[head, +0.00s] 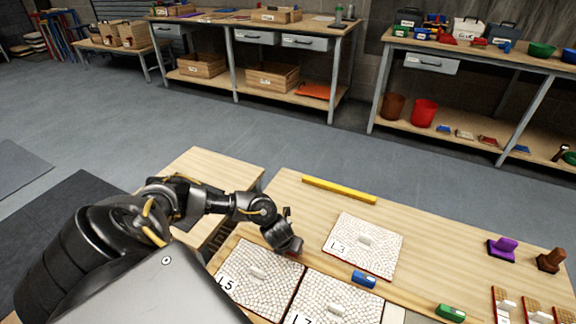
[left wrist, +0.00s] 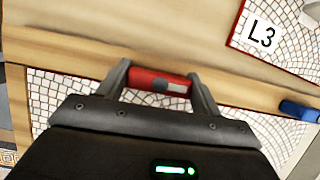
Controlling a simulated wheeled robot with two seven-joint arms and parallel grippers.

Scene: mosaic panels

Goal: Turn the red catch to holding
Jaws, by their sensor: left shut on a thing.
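The red catch (left wrist: 158,82) lies between the two fingers of my left gripper (left wrist: 160,84) in the left wrist view. The gripper is shut on it, by the wooden strip at the edge of the mosaic panels. In the head view my left gripper (head: 290,245) is at the upper right corner of panel L5 (head: 253,280) and hides the catch. A light patch shows on the catch's right part. I cannot tell which way it is turned.
Panel L3 (head: 364,252) lies right of the gripper; panel L7 (head: 335,303) is in front. A blue catch (head: 364,280) and a green catch (head: 451,312) sit along the strip. A yellow bar (head: 339,190) lies at the back.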

